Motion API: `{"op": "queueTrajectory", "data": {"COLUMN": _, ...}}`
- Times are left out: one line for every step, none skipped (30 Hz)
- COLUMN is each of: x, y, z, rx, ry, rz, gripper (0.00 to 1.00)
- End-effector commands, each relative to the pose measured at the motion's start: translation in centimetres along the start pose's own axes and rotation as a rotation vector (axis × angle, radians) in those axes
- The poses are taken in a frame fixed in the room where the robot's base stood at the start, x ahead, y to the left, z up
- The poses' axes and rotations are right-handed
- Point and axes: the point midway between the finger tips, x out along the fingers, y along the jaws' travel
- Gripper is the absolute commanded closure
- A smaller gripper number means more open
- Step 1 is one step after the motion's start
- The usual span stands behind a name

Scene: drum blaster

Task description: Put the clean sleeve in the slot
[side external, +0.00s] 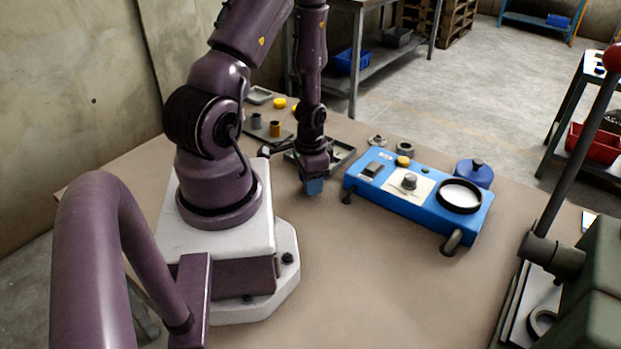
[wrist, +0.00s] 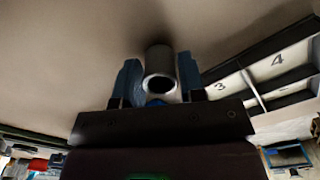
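My gripper (side external: 313,187) points down over the bench, in front of the dark tray, with its blue fingertips low near the bench top. In the wrist view, my gripper (wrist: 160,85) has its two blue fingers on either side of a grey metal sleeve (wrist: 159,60) and appears shut on it. The sleeve's round open end faces the camera. The sleeve is hidden in the side view. A tray with numbered slots (wrist: 246,86) lies to the right in the wrist view; 3 and 4 are readable and these slots look empty. I cannot tell how clean the sleeve is.
A blue machine (side external: 394,203) with a round white dish stands right of my gripper. A small tray with a grey piece (side external: 256,120) and a brass piece (side external: 275,129) sits behind. A blue lidded pot (side external: 474,174) stands at the back right. The bench front is clear.

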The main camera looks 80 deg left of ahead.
Motion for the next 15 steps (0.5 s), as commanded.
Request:
{"op": "queueTrajectory", "data": {"x": -0.03, "y": -0.01, "z": -0.01, "rx": 0.000, "ry": 0.000, "rz": 0.000, "gripper": 0.51}}
{"op": "queueTrajectory", "data": {"x": -0.03, "y": -0.01, "z": -0.01, "rx": 0.000, "ry": 0.000, "rz": 0.000, "gripper": 0.44}}
{"op": "queueTrajectory", "data": {"x": -0.03, "y": 0.00, "z": 0.00, "rx": 0.000, "ry": 0.000, "rz": 0.000, "gripper": 0.41}}
{"op": "queueTrajectory", "data": {"x": -0.04, "y": 0.00, "z": 0.00, "rx": 0.000, "ry": 0.000, "rz": 0.000, "gripper": 0.41}}
{"op": "queueTrajectory", "data": {"x": -0.04, "y": 0.00, "z": 0.00, "rx": 0.000, "ry": 0.000, "rz": 0.000, "gripper": 0.41}}
{"op": "queueTrajectory", "data": {"x": -0.04, "y": 0.00, "z": 0.00, "rx": 0.000, "ry": 0.000, "rz": 0.000, "gripper": 0.41}}
{"op": "queueTrajectory", "data": {"x": -0.04, "y": 0.00, "z": 0.00, "rx": 0.000, "ry": 0.000, "rz": 0.000, "gripper": 0.41}}
{"op": "queueTrajectory", "data": {"x": -0.04, "y": 0.00, "z": 0.00, "rx": 0.000, "ry": 0.000, "rz": 0.000, "gripper": 0.41}}
{"op": "queueTrajectory", "data": {"x": -0.04, "y": 0.00, "z": 0.00, "rx": 0.000, "ry": 0.000, "rz": 0.000, "gripper": 0.41}}
{"op": "queueTrajectory", "data": {"x": -0.06, "y": 0.00, "z": 0.00, "rx": 0.000, "ry": 0.000, "rz": 0.000, "gripper": 0.41}}
{"op": "queueTrajectory", "data": {"x": -0.12, "y": 0.00, "z": -0.01, "rx": 0.000, "ry": 0.000, "rz": 0.000, "gripper": 0.41}}
{"op": "queueTrajectory", "data": {"x": -0.24, "y": -0.01, "z": -0.01, "rx": 0.000, "ry": 0.001, "rz": -0.001, "gripper": 0.41}}
{"op": "queueTrajectory", "data": {"x": -0.39, "y": -0.01, "z": -0.01, "rx": 0.000, "ry": 0.001, "rz": -0.001, "gripper": 0.41}}
{"op": "queueTrajectory", "data": {"x": -0.60, "y": -0.03, "z": -0.03, "rx": 0.000, "ry": 0.002, "rz": -0.001, "gripper": 0.41}}
{"op": "queueTrajectory", "data": {"x": -0.98, "y": -0.05, "z": -0.07, "rx": -0.001, "ry": 0.003, "rz": -0.002, "gripper": 0.41}}
